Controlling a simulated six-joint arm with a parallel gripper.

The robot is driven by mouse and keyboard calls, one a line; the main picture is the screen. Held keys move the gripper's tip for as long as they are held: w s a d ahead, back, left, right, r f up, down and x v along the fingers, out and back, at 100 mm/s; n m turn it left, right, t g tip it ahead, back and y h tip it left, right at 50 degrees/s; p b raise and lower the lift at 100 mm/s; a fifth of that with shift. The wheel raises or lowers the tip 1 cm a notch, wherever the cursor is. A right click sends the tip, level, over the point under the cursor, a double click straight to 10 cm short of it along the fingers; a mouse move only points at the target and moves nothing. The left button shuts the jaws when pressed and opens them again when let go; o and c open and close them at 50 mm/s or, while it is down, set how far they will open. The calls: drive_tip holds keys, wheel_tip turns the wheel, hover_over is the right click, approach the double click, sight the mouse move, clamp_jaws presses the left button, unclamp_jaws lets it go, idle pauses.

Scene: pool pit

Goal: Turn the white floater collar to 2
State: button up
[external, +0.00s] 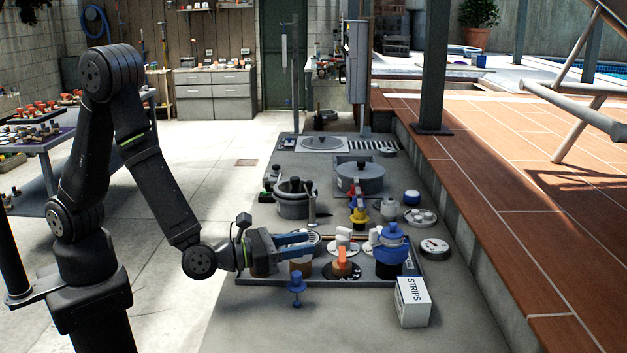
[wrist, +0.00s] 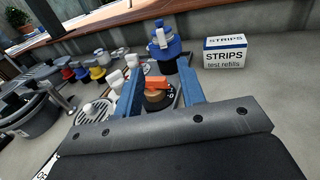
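My gripper (external: 313,243) is open, its two blue fingers pointing right, low over the near panel. Nothing is held between the fingers in the wrist view (wrist: 158,72). A blue floater-like body (external: 391,252) stands at the panel's right end; in the wrist view the blue body (wrist: 163,52) is beyond the fingertips and shows a small white part. White fittings (external: 344,236) stand on the panel behind the fingers. I cannot tell for sure which white part is the floater collar, and no number on it is readable.
An orange-handled knob (external: 342,260) with a dial shows between and beyond the fingers. A STRIPS box (external: 412,301) stands front right. A small blue valve (external: 296,287) is in front of the panel. Pots, yellow and red valves (external: 359,212) and a gauge (external: 434,247) stand behind.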

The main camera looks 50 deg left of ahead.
sight(371, 231)
drive_tip(key=x, duration=1.6)
drive_tip(key=shift+d, duration=0.1)
clamp_jaws()
